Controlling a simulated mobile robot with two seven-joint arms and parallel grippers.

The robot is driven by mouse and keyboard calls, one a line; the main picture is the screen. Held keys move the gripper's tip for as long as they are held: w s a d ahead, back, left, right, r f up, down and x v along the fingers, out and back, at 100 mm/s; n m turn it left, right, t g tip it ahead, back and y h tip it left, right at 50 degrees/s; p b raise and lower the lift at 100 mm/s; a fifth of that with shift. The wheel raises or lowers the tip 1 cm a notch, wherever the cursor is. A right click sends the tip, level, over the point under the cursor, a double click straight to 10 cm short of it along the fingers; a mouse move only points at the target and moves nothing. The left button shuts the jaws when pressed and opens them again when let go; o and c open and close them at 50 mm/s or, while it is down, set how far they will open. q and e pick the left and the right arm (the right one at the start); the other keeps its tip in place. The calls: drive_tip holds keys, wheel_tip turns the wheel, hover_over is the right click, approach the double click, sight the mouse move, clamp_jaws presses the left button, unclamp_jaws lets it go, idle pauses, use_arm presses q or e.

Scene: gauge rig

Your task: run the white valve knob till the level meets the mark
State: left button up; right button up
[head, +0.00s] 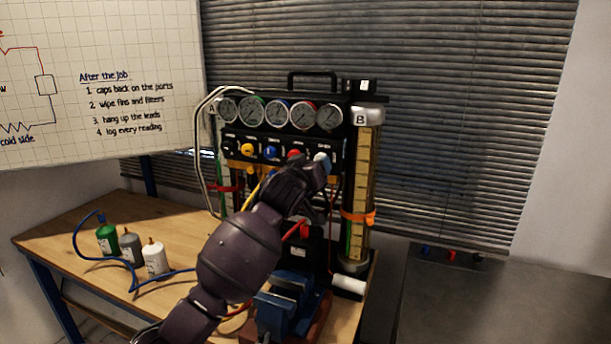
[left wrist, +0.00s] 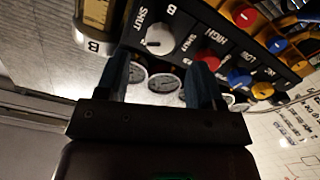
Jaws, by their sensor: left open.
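The white valve knob (head: 322,159) is at the right end of the knob row on the gauge rig. In the left wrist view the white knob (left wrist: 160,40) shows between and just beyond my fingertips, with SHUT lettered beside it. My left gripper (left wrist: 161,60) is open, one finger to each side of the knob; I cannot tell if they touch it. Tube B (head: 367,170) stands at the rig's right side with an orange marker (head: 358,216) around its lower half. Its liquid level is hard to make out. My right gripper is out of view.
The red knob (left wrist: 206,59) is close to my right-hand finger in the wrist view. Several round gauges (head: 278,113) sit above the knobs. A blue vise (head: 285,305) stands below my arm.

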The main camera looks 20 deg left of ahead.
use_arm(q)
drive_tip(key=shift+s+a, duration=0.1)
drive_tip(key=shift+s, duration=2.2)
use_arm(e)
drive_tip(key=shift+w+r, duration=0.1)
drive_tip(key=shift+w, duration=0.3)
